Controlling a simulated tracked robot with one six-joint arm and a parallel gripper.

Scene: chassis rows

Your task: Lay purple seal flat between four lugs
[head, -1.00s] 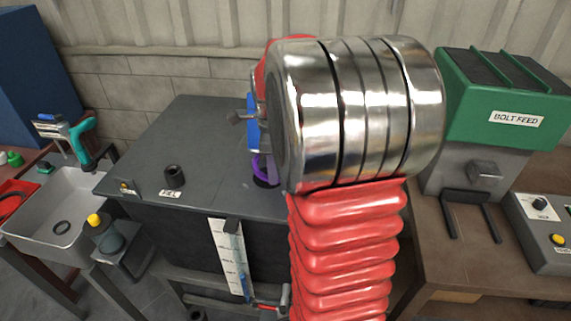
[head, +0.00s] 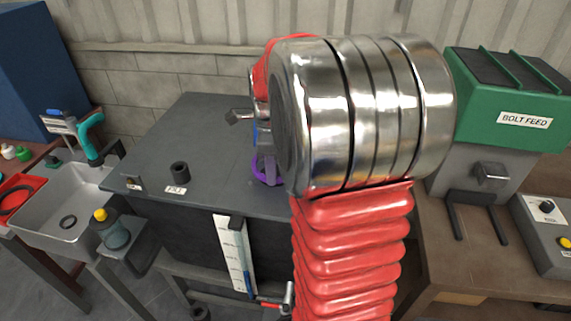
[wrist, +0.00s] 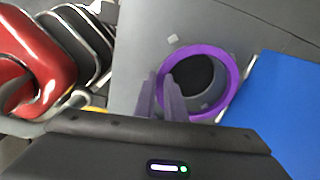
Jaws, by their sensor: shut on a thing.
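The purple seal (wrist: 233,76) is a ring seen face-on in the wrist view, with a dark round opening (wrist: 190,80) inside it. My gripper (wrist: 161,80) is shut on the near left part of the ring. Two small pale grey blocks show, one outside the ring at upper left (wrist: 173,39) and one inside its near edge (wrist: 205,106); they may be lugs. Other lugs cannot be made out. In the head view the seal (head: 268,180) is low over the dark bench top, partly behind my arm. Whether it touches the bench is unclear.
A blue flat part (wrist: 280,105) lies right of the ring in the wrist view. A sink (head: 65,205) is at left, a green bolt feed (head: 510,105) at right. The left bench top is mostly clear.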

